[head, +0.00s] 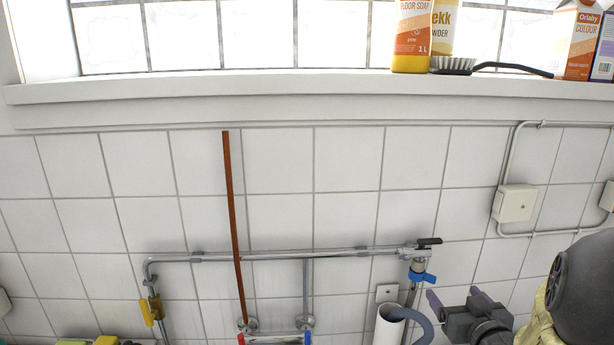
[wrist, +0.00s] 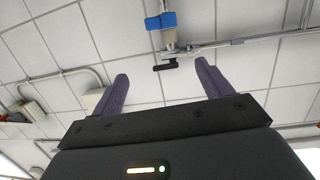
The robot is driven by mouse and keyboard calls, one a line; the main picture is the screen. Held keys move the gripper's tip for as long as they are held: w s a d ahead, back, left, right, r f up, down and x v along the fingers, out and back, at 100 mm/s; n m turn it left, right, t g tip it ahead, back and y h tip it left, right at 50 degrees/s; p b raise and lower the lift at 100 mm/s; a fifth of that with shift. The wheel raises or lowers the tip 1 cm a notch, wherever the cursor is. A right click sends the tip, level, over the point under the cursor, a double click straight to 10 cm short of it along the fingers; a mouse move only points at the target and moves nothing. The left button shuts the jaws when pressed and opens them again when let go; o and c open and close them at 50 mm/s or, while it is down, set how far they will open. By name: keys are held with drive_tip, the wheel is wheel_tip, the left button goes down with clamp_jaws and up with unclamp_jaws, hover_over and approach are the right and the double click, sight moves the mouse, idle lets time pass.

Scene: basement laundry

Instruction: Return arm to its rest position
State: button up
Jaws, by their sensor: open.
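My gripper (head: 457,297) shows at the lower right of the head view, in front of the tiled wall. Its two purple-grey fingers are spread apart with nothing between them. In the wrist view my gripper (wrist: 160,88) is also open and empty, and the picture is upside down. A valve with a blue fitting (wrist: 161,21) on the wall pipe shows beyond the fingers there, apart from them. My dark arm link fills the lower right corner of the head view.
A windowsill (head: 250,88) crosses the top, holding a floor soap bottle (head: 411,40), a brush (head: 453,66) and a carton (head: 577,42). A metal pipe (head: 280,254) with a valve (head: 422,277) runs along the wall. A white standpipe (head: 388,328) with a grey hose stands left of my gripper.

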drive_tip(key=s+a+f+g+h, duration=0.1)
drive_tip(key=s+a+f+g, duration=0.1)
drive_tip(key=a+f+g, duration=0.45)
drive_tip(key=s+a+f+g+y, duration=0.1)
drive_tip(key=s+a+f+g, duration=0.4)
drive_tip(key=s+a, duration=0.5)
drive_tip(key=shift+s+f+g, duration=0.15)
drive_tip(key=shift+s+g, duration=0.15)
drive_tip(key=shift+g, duration=0.55)
drive_tip(key=shift+c, duration=0.2)
